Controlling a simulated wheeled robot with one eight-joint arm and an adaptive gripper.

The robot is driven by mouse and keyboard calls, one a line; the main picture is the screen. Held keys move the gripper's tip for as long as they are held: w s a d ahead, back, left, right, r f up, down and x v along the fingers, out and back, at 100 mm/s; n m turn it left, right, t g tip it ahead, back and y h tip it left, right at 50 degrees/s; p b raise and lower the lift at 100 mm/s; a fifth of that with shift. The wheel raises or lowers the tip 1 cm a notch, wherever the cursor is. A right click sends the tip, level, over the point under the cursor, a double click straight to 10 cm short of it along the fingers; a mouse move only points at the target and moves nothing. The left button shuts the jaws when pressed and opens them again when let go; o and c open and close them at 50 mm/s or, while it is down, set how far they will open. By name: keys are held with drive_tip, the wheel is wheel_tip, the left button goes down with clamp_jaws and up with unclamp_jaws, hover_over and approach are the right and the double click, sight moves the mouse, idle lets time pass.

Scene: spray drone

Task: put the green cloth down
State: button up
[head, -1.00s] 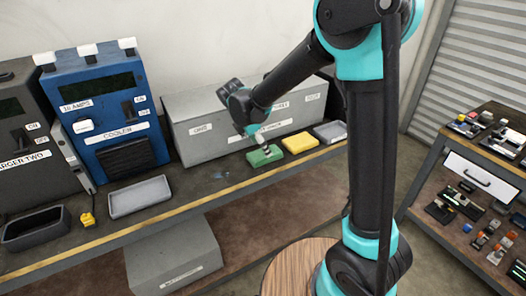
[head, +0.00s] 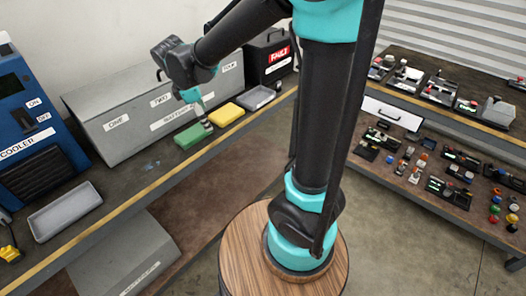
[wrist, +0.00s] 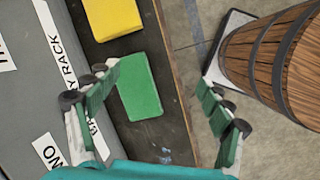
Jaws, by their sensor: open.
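The green cloth (head: 193,135) lies flat as a small block on the dark bench, in front of the grey battery rack. In the wrist view the green cloth (wrist: 140,86) lies between the spread fingers, nearer the left one. My gripper (head: 205,118) is over the bench beside the cloth's right end in the head view. In the wrist view my gripper (wrist: 158,82) is open, its green-padded fingers wide apart with nothing held. I cannot tell exactly how high the fingers are above the bench.
The yellow block (head: 227,114) lies just right of the cloth, with a grey tray (head: 259,98) beyond it. The battery rack (head: 125,125) stands close behind. Another grey tray (head: 65,212) and a blue cooler (head: 35,130) are to the left. Bare bench lies between that tray and the cloth.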

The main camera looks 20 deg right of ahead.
drive_tip(key=s+d+f+m+t+y, duration=0.1)
drive_tip(key=s+d+f+m, duration=0.3)
drive_tip(key=s+d+m, duration=0.3)
drive_tip(key=s+d+f+m+t+y, duration=0.1)
drive_tip(key=s+d+f+m, duration=0.4)
drive_tip(key=s+d+m, duration=0.3)
drive_tip(key=d+m, duration=0.3)
drive_tip(key=shift+d+f+m+y, duration=0.15)
drive_tip(key=shift+f+m+y, duration=0.15)
drive_tip(key=shift+m, duration=0.1)
drive_tip(key=shift+o, duration=0.3)
drive_tip(key=shift+r, duration=0.1)
